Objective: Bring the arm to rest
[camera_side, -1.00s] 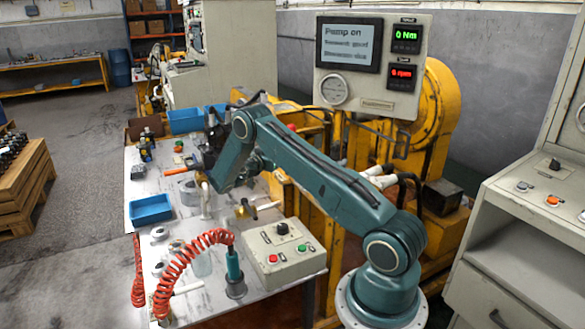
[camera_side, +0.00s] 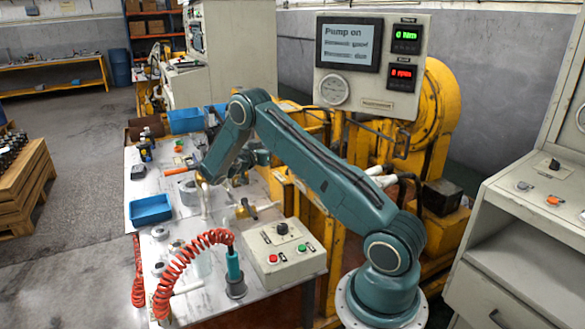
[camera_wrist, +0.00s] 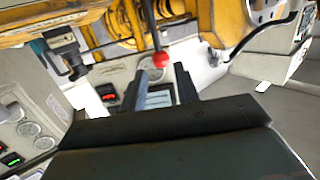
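My gripper (camera_wrist: 161,72) shows in the wrist view with its two dark fingers apart and nothing between them. A red ball knob (camera_wrist: 160,59) on a lever appears just beyond the fingertips; I cannot tell how far away it is. In the side view my teal arm reaches over the workbench (camera_side: 215,285), with its elbow high and its forearm sloping down to the left. The gripper there is mostly hidden among the forearm and bench items, so its gap to the bench cannot be told.
A blue tray (camera_side: 151,209), a control box (camera_side: 283,252) with red and green buttons and a red coiled hose (camera_side: 180,258) are on the bench. The yellow test rig (camera_side: 440,110) and display panel (camera_side: 372,62) stand behind.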

